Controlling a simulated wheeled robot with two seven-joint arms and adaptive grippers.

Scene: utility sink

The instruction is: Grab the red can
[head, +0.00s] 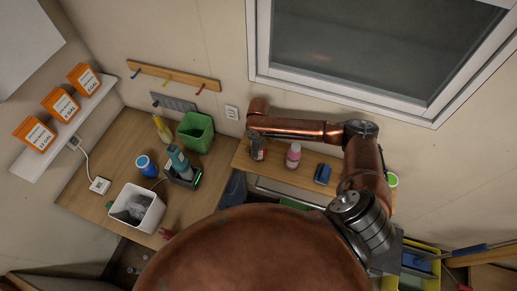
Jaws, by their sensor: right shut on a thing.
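My right arm comes in from the right, bends at the elbow and reaches left along the wall. Its dark right gripper (257,148) points down over the left part of the wooden wall shelf (240,160). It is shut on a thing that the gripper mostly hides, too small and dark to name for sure. I cannot make out a red can clearly elsewhere. A pink bottle (293,156) with a pale label stands just to the right of the gripper, apart from it. My left gripper is not in view.
A blue item (322,174) and a green cup (392,180) are farther right on the shelf. The left counter (100,180) holds a green bin (195,131), a yellow bottle (161,128), a teal bottle (180,162), a blue-lidded jar (147,166) and a white bin (135,208). A window (385,50) is above.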

